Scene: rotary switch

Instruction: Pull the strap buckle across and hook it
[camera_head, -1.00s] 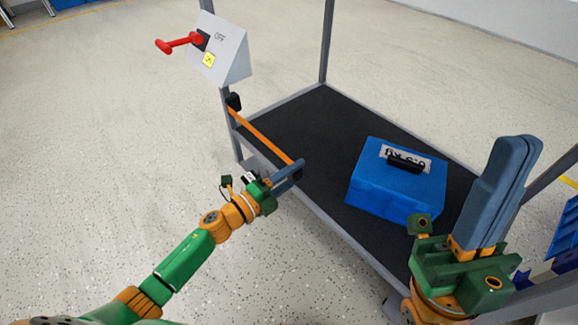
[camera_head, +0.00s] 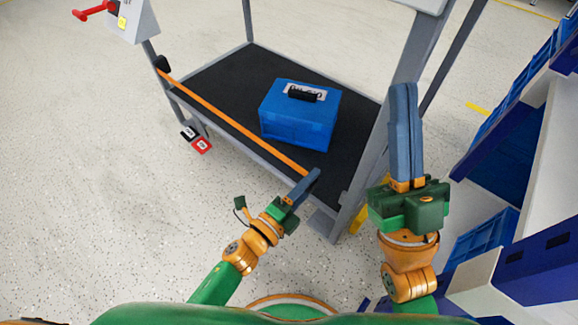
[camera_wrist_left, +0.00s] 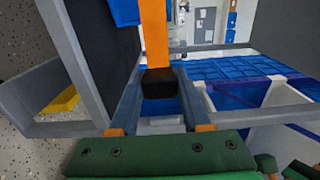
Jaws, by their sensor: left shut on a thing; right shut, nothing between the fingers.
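The orange strap (camera_head: 230,120) runs from a black holder (camera_head: 163,64) on the cart's left post, along the cart's near side, to my left gripper (camera_head: 312,178). My left gripper is shut on the strap's black buckle, which shows between the fingers in the left wrist view (camera_wrist_left: 159,82). The strap looks taut. My left gripper is near the cart's right front post (camera_head: 352,200); a hook there cannot be made out. My right gripper (camera_head: 404,90) is shut and empty, pointing up in front of that post.
A blue case (camera_head: 298,118) stands on the cart's black deck (camera_head: 225,75). A panel with a red lever (camera_head: 95,11) is at the upper left. Red and black pedals (camera_head: 200,145) sit by the left wheel. A shelf with blue bins (camera_head: 480,240) stands close at right.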

